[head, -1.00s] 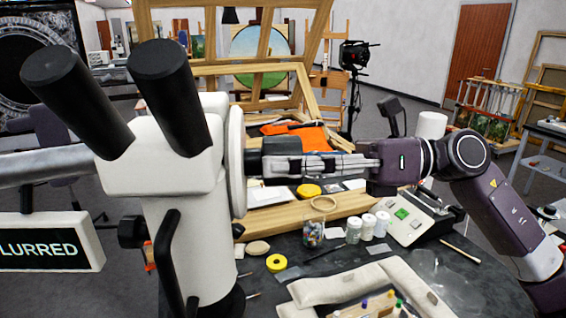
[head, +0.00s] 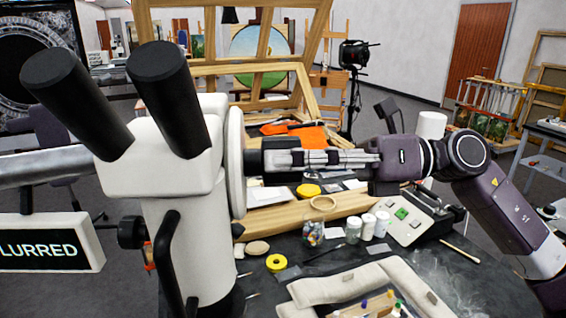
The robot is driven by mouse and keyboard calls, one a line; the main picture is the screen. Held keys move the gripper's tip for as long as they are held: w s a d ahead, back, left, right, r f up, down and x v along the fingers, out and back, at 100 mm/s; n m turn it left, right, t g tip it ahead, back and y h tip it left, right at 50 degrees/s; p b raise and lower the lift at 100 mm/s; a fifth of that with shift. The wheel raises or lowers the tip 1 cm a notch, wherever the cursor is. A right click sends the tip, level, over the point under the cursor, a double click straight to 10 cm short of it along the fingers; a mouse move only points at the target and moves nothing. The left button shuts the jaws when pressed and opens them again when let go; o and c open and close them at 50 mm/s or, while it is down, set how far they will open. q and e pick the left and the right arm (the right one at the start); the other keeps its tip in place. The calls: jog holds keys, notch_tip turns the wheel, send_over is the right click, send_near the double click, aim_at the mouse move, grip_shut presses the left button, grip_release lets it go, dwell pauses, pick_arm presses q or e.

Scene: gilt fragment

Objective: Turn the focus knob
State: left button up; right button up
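A white microscope (head: 185,235) with two black eyepieces stands at the left front. A large white disc (head: 236,165) is on its right side, with the dark focus knob (head: 253,160) sticking out of it. My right gripper (head: 270,160) reaches in level from the right. Its long fingers lie close together, seen edge-on, with their tips at the knob, and appear shut on it. The far side of the grip is hidden. A display (head: 48,243) at the left shows "LURRED", its start cut off. My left gripper is not in view.
A dark worktable (head: 450,280) holds small jars (head: 368,226), a yellow tape roll (head: 276,263), a box with a green button (head: 405,220) and a padded tray (head: 345,283) below my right arm. A second black knob (head: 131,232) is on the microscope's left. A wooden frame stands behind.

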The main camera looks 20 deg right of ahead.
jog(key=shift+d, duration=0.1)
jog(key=shift+d, duration=0.25)
jog(key=v, duration=1.1)
jog(key=shift+d, duration=0.2)
dwell(1.7)
jog(key=w+a+n, duration=0.1)
jog(key=a+n, duration=0.1)
jog(key=a, duration=0.2)
jog(key=w+a+n, duration=0.1)
jog(key=a+n, duration=0.1)
jog(key=a, duration=0.2)
jog(key=w+a+n, duration=0.1)
jog(key=a+n, duration=0.2)
jog(key=a, duration=0.2)
jog(key=shift+w+r, duration=0.1)
jog(key=shift+r, duration=0.15)
jog(key=shift+w+a+f+p, duration=0.1)
jog(key=shift+a+f+p, duration=0.05)
jog(key=shift+a+p, duration=0.2)
